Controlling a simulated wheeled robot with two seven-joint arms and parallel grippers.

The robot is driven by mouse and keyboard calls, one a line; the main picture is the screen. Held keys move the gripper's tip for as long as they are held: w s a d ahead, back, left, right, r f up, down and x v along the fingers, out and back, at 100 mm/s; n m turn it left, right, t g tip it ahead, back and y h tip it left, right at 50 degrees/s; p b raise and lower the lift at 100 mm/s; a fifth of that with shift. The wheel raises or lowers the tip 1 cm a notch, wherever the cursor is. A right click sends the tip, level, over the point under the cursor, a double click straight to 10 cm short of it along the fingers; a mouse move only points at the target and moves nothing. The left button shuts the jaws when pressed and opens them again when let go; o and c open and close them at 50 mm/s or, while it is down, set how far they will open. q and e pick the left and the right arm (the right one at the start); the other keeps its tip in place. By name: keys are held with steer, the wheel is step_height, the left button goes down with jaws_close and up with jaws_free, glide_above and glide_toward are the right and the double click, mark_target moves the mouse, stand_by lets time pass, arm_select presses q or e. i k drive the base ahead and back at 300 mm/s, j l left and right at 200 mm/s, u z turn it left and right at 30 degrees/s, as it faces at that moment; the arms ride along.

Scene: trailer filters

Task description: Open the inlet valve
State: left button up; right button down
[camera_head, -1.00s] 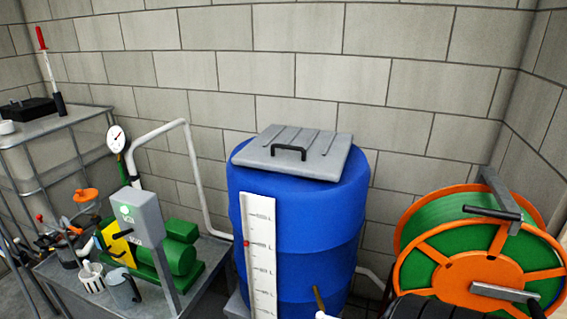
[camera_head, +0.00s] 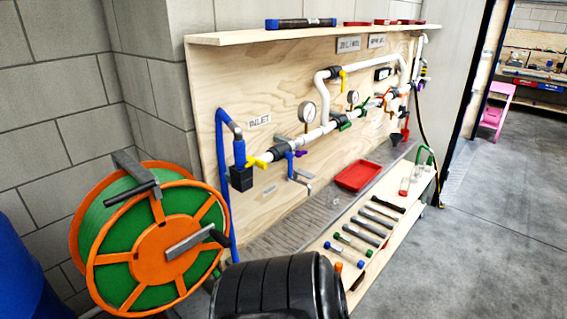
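The inlet valve shows as a yellow handle (camera_head: 257,161) on the white pipe near the left end of the plywood panel, just right of a black block on the blue inlet pipe (camera_head: 238,143). An "INLET" label (camera_head: 259,121) is fixed above it. The handle looks roughly in line with the pipe, but it is small here. Another yellow handle (camera_head: 343,78) and a green handle (camera_head: 344,124) sit on the pipes farther right. Neither of my grippers is in view.
An orange and green hose reel (camera_head: 160,240) stands at the left, before the panel. A black ribbed rounded object (camera_head: 275,290) is at the bottom centre. A red tray (camera_head: 359,175) and several tools lie on the low bench. Open grey floor (camera_head: 480,240) lies to the right.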

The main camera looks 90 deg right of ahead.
mark_target(289, 156)
steer(key=z, duration=2.8)
steer(key=i+l+u, duration=0.15)
steer(key=u, duration=0.3)
steer(key=i+l+u, duration=0.1)
steer(key=l+u, duration=0.15)
steer(key=u, duration=0.2)
steer(key=l+u, duration=0.25)
steer(key=u, duration=0.2)
steer(key=i+l+u, duration=0.1)
steer(key=l+u, duration=0.35)
steer(key=j, duration=0.15)
